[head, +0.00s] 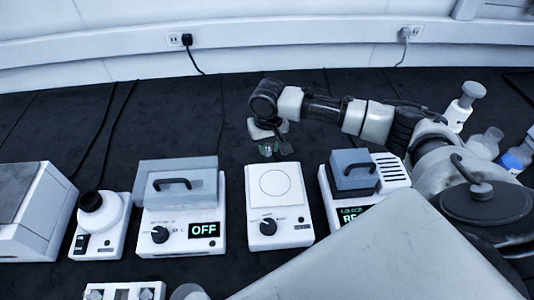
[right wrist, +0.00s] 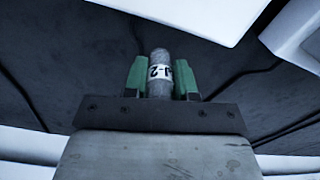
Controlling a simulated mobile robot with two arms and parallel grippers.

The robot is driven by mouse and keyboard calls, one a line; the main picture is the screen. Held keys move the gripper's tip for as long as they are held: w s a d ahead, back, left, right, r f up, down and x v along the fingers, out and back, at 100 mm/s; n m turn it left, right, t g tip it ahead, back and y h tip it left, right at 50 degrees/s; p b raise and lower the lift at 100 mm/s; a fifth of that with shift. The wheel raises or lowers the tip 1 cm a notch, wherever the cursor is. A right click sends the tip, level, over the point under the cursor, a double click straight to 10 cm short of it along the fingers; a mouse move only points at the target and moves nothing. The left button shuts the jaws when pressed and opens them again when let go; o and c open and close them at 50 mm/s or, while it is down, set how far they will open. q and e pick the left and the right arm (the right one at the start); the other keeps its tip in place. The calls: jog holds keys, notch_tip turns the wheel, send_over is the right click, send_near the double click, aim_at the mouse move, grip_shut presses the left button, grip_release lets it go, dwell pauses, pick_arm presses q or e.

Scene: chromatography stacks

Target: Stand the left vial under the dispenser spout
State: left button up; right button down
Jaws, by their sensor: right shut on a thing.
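My right gripper (head: 269,149) hangs over the dark bench behind the white stirrer plate in the head view. In the right wrist view its green fingers (right wrist: 160,80) are shut on a small grey, round-ended vial (right wrist: 159,58) with a white label. In the head view the vial is mostly hidden, and I cannot tell whether this is the left one. A white-topped bottle (head: 461,108), possibly the dispenser, stands at the back right beyond my arm; no spout is clear. My left gripper is not in view.
A white plate device (head: 274,190) stands nearest the gripper. Left of it are a lidded box reading OFF (head: 180,200) and a round-topped mixer (head: 97,215). A grey-lidded device (head: 352,172) stands right. Clear bottles (head: 487,142) are at far right. The back bench is clear except cables.

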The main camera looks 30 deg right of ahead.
aim_at(267, 155)
jog(key=shift+f, duration=2.1)
jog(key=c, duration=0.9)
grip_release()
jog(key=shift+f, duration=0.1)
